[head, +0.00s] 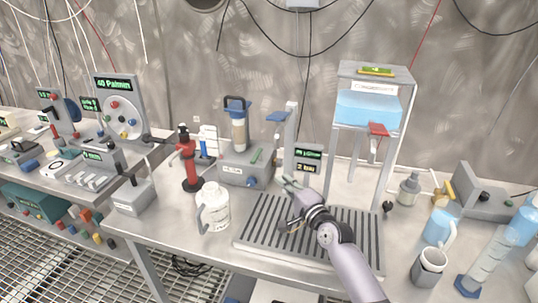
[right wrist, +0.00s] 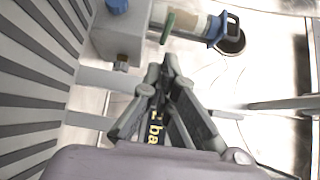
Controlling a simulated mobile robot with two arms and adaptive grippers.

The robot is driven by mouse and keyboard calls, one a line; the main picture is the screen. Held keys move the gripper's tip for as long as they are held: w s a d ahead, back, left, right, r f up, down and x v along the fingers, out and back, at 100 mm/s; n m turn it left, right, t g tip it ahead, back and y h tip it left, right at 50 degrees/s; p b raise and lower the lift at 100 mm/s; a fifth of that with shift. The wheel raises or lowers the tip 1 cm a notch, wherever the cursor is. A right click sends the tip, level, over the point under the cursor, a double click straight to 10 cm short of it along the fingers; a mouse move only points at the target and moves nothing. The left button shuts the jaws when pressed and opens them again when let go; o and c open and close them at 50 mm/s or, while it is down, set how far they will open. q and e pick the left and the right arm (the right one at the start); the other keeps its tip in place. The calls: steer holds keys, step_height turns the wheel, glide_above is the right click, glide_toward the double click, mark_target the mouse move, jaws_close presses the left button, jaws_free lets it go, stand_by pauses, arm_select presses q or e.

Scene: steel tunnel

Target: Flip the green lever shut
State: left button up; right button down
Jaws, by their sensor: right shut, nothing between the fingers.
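The green lever (head: 257,156) sits on the right part of the grey pump box (head: 232,174), beside a clear cylinder (head: 239,133) with a blue handled cap. In the head view it stands up at a tilt. The lever also shows in the right wrist view (right wrist: 168,27), at the box's edge beyond my fingertips. My right gripper (head: 287,184) is shut and empty, above the slatted drain tray, to the right of and nearer than the lever, apart from it. Its closed fingers show in the right wrist view (right wrist: 166,68). My left gripper is not in view.
A small display box (head: 306,159) stands just behind my right gripper. A blue water tank (head: 368,110) on a frame with a red lever (head: 378,130) rises at right. A white jug (head: 214,208) and red pump (head: 188,160) stand left. The slatted tray (head: 265,235) is empty.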

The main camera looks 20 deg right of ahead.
mark_target(257, 159)
steer(key=shift+w+d+f, duration=0.15)
steer(key=shift+w+d, duration=0.05)
steer(key=shift+w, duration=0.35)
steer(key=shift+s, duration=0.2)
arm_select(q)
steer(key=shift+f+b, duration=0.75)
arm_select(e)
steer(key=w, duration=0.3)
steer(key=w+a, duration=0.1)
steer(key=w, duration=0.2)
steer(key=w+a, duration=0.1)
steer(key=w, duration=0.2)
steer(key=shift+w+r, duration=0.25)
steer(key=shift+w, duration=0.05)
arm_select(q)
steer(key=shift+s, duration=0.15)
arm_select(e)
steer(key=shift+a, duration=0.1)
